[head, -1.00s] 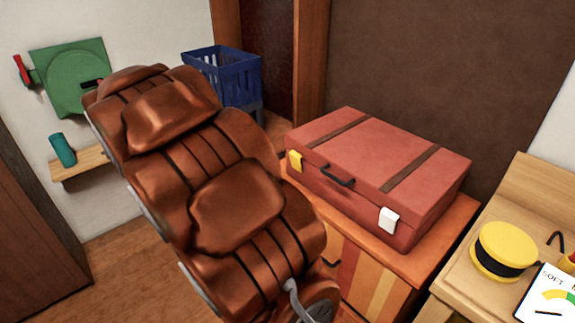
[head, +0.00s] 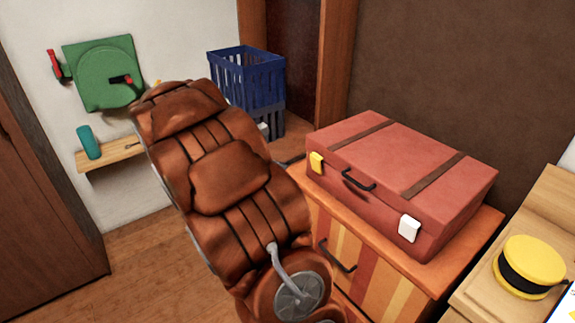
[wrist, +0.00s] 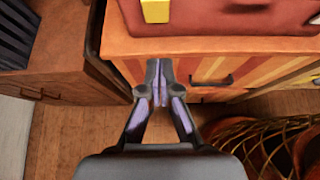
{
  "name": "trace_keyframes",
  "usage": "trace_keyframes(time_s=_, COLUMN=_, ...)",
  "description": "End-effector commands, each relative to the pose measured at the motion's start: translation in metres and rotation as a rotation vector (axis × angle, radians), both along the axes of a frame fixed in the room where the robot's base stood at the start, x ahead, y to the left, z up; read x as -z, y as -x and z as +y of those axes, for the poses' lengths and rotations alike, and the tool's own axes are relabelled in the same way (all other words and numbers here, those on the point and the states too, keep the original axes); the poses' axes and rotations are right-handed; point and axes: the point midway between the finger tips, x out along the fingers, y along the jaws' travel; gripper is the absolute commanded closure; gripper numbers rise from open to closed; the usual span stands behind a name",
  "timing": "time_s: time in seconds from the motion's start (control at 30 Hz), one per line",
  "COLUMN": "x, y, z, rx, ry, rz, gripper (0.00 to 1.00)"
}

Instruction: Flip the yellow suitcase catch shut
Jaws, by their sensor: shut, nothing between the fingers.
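The red suitcase (head: 400,175) lies closed-looking on an orange striped cabinet. Its yellow catch (head: 316,163) is on the front face near the left corner, left of the dark handle; whether it is flipped open or shut I cannot tell. The yellow catch also shows at the top edge of the wrist view (wrist: 155,10), partly cut off, on the suitcase (wrist: 235,15). My gripper (wrist: 157,88) is shut and empty, in front of the cabinet, apart from the catch, which lies beyond the fingertips in the picture. In the head view my brown arm largely hides the gripper.
The striped cabinet (head: 445,268) has a protruding handle. A white catch (head: 409,228) is on the suitcase's right side. A blue crate (head: 246,78) stands behind, left of the suitcase. A yellow round object (head: 533,262) sits on a wooden surface at right. Floor is free at lower left.

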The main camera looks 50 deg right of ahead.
Motion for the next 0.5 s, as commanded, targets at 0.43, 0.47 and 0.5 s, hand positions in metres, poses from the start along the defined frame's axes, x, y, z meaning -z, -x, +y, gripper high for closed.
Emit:
trace_keyframes(time_s=0.43, x=0.038, y=0.017, z=-0.058, rx=0.003, ry=-0.002, rz=0.001, gripper=1.0)
trace_keyframes(time_s=0.47, x=0.04, y=0.018, z=-0.062, rx=0.003, ry=-0.002, rz=0.001, gripper=1.0)
trace_keyframes(time_s=0.5, x=0.043, y=0.02, z=-0.067, rx=0.003, ry=-0.002, rz=0.001, gripper=1.0)
